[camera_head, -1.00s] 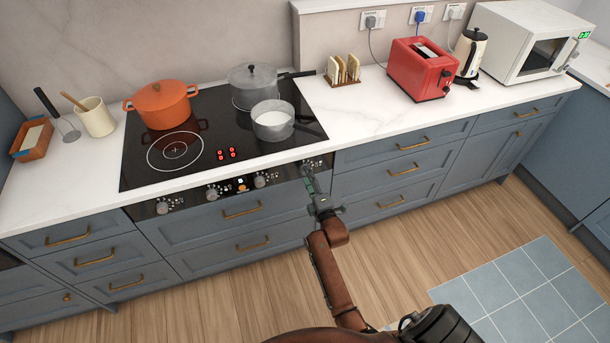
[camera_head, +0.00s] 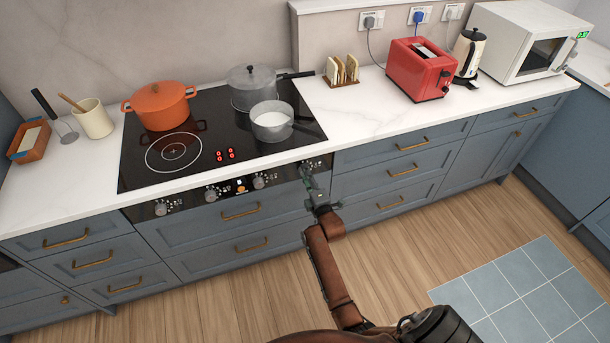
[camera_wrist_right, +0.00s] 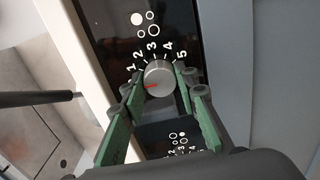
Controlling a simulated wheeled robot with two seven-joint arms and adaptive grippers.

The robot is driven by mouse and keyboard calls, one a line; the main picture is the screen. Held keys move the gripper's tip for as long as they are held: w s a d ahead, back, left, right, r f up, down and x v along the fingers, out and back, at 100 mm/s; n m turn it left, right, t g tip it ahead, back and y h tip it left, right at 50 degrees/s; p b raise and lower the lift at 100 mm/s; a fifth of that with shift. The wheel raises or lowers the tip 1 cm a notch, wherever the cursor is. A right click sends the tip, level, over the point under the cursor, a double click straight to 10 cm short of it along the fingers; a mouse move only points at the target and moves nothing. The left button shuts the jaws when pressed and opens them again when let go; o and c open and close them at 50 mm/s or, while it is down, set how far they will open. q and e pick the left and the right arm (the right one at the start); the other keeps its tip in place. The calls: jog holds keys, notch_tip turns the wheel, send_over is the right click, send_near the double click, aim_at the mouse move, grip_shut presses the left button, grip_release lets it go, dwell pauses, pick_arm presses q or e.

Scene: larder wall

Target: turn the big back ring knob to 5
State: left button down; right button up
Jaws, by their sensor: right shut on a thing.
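The cooker's control panel (camera_head: 240,186) has several knobs in a row below the black hob. My right gripper (camera_head: 307,172) is at the rightmost knob (camera_head: 316,164). In the right wrist view this round grey knob (camera_wrist_right: 158,75) sits between the green fingers of my right gripper (camera_wrist_right: 158,82), which is shut on it. Its red mark points left, below the printed 1. The numbers 1 to 5 arc around its upper side. Above them is a symbol of several circles (camera_wrist_right: 145,24), with the large upper-left one filled. My left gripper is not in view.
An orange pot (camera_head: 160,105), a lidded grey pot (camera_head: 253,88) and a saucepan of white liquid (camera_head: 272,121) stand on the hob (camera_head: 200,150). The saucepan's handle points right. Drawers with brass handles lie below; the floor in front is clear.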

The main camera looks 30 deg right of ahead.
jog(key=shift+a, duration=0.15)
jog(key=shift+c, duration=1.3)
jog(key=shift+o, duration=0.2)
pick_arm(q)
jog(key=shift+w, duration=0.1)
